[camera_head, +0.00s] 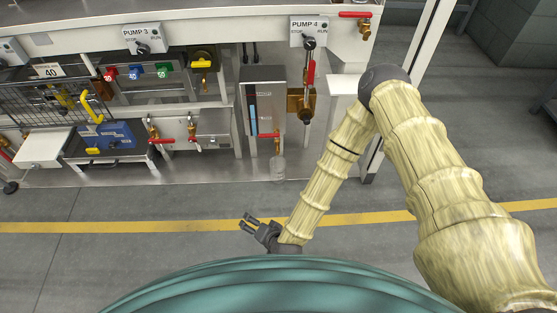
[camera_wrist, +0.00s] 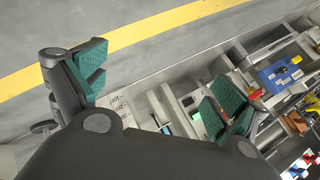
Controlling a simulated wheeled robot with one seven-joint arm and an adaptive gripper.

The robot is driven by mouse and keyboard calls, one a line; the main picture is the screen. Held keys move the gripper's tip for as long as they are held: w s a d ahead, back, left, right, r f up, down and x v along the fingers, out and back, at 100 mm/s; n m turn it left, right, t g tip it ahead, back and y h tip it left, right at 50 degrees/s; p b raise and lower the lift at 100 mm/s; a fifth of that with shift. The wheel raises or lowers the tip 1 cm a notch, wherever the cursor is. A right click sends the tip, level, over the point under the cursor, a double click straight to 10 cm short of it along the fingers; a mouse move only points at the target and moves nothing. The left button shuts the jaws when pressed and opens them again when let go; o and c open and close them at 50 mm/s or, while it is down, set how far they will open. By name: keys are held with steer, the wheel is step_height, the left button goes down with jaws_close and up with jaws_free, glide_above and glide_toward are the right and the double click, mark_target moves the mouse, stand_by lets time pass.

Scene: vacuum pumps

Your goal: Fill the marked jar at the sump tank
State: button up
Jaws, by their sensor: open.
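A clear jar (camera_head: 278,168) stands low under a red-handled tap (camera_head: 268,134) at the front of a grey tank (camera_head: 262,92) with a blue sight strip; this looks like the sump tank. The jar's marks and any contents are too small to tell in the head view. My gripper (camera_head: 249,221) is open and empty, low over the floor near the yellow line, in front of the jar and to its left, well apart from it. In the wrist view my gripper (camera_wrist: 157,88) shows its green-padded fingers spread wide. Small dark markings show between them; I cannot tell what bears them.
A blue case (camera_head: 108,137) and a wire basket (camera_head: 45,100) stand left along the bench. PUMP 3 (camera_head: 145,40) and PUMP 4 (camera_head: 309,32) switches are above. A brass valve (camera_head: 301,104) and a white post (camera_head: 424,45) are right of the tank. The floor in front is clear.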

steer(key=w+a+r+m+t+h, duration=0.1)
steer(key=w+a+r+m+t, duration=0.25)
steer(key=w, duration=0.45)
steer(key=w+a+r+m+t+h, duration=0.25)
steer(key=w+a+m, duration=0.2)
steer(key=w, duration=0.35)
steer(key=w+d+r+m+t+h, duration=0.2)
steer(key=w+d+r+m+h, duration=0.2)
steer(key=w+d+m+h, duration=0.3)
steer(key=w+m+h, duration=0.1)
steer(key=m, duration=0.1)
steer(key=shift+w+d+m+t+b, duration=0.3)
steer(key=shift+w+b, duration=0.05)
steer(key=shift+h, duration=0.25)
steer(key=shift+c, duration=0.4)
steer(key=c, duration=1.4)
steer(key=shift+w, duration=0.1)
